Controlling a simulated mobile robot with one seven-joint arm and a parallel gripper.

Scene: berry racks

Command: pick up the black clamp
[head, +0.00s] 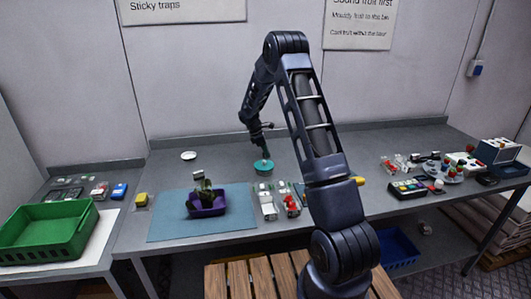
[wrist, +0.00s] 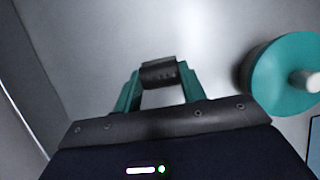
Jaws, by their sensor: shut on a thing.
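In the wrist view, my gripper (wrist: 160,88) has two teal fingers, shut on a small black piece (wrist: 159,72) that looks like the black clamp. The piece spans the gap between the fingertips. Grey surface shows behind it; I cannot tell how far off that surface is. In the head view, my gripper (head: 264,151) is small and dark, over the back middle of the grey table (head: 340,150). The clamp cannot be made out there.
A teal round thing with a pale knob (wrist: 262,85) is right of my fingers; it also shows in the head view (head: 263,168). A blue mat (head: 165,229) bears a purple tray (head: 208,211). Clear punnets (head: 267,205) stand beside it. A green crate (head: 45,240) is at left.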

